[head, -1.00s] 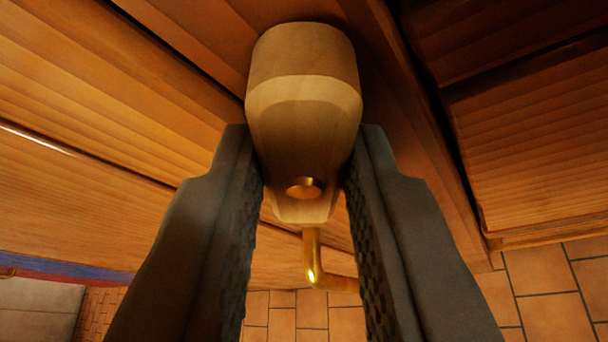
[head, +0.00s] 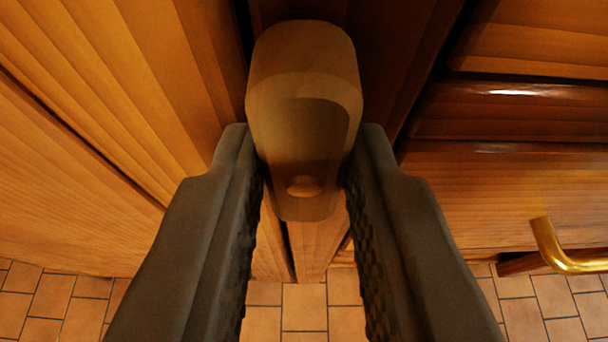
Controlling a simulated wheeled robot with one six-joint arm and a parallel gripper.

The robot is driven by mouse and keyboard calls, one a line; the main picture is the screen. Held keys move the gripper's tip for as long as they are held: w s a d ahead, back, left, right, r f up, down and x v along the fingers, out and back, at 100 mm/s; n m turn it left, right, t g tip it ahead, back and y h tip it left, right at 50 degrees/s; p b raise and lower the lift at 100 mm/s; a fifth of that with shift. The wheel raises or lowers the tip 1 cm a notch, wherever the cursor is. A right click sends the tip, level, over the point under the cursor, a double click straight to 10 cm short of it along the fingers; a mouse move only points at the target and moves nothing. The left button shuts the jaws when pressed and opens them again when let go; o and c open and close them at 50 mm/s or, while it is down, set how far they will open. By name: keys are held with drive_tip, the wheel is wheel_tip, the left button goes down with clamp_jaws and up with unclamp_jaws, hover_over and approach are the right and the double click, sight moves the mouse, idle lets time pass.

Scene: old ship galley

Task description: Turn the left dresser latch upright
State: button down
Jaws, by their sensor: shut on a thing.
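The fingers hide parts of the latch's sides.
Slatted wooden dresser panels (head: 90,110) fill the left. Darker drawer fronts (head: 510,190) are at right, with a brass handle (head: 555,250) sticking out at lower right. The tiled floor (head: 303,308) shows below.

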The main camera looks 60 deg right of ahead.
idle(0.4)
drive_tip(key=c, duration=1.2)
unclamp_jaws()
drive_tip(key=shift+c, duration=0.2)
drive_tip(key=shift+a, duration=0.15)
drive_tip(key=v, duration=1.7)
drive_tip(key=shift+a, duration=0.1)
drive_tip(key=shift+r, duration=0.1)
